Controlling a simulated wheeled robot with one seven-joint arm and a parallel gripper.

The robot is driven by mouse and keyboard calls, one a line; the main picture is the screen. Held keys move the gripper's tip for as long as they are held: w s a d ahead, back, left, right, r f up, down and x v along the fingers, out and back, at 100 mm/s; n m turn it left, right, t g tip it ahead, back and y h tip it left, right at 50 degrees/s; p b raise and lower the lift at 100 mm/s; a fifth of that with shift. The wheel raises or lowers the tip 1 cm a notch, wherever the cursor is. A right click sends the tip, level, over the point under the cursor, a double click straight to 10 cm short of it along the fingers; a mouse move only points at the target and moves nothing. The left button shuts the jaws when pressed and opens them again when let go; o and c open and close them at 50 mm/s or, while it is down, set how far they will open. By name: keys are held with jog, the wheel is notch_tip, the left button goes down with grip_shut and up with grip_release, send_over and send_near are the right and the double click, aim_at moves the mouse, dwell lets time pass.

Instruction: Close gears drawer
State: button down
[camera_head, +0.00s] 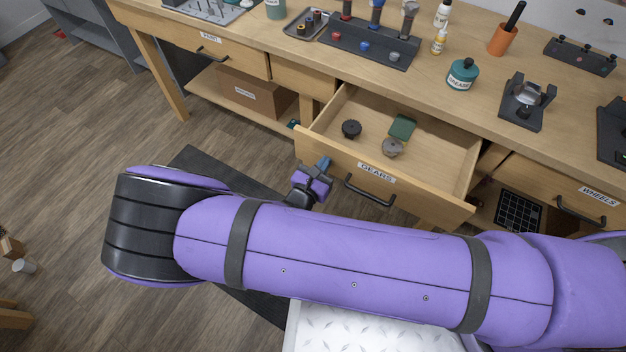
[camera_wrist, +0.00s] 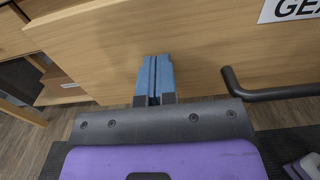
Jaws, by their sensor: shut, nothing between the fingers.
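The gears drawer (camera_head: 345,172) is pulled open from the wooden workbench, with a "GEARS" label and a dark bar handle (camera_head: 369,190) on its front. Inside lie a dark gear (camera_head: 351,128), a grey gear (camera_head: 392,147) and a green block (camera_head: 403,127). My gripper (camera_head: 324,164) is at the drawer front, left of the handle. In the wrist view its blue fingers (camera_wrist: 154,78) are shut with nothing between them, pointing at the wooden front panel (camera_wrist: 200,50). The handle (camera_wrist: 275,92) is to their right. I cannot tell whether the fingertips touch the panel.
The wheels drawer (camera_head: 570,195) is to the right, and another labelled drawer (camera_head: 215,47) is at the left. A cardboard box (camera_head: 255,93) sits on the lower shelf. Bottles, trays and stands occupy the bench top (camera_head: 440,95).

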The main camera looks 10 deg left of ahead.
send_over(360, 120)
jog(key=shift+s+a, duration=0.15)
jog(key=shift+s, duration=0.25)
jog(key=shift+w+r, duration=0.1)
jog(key=shift+w, duration=0.25)
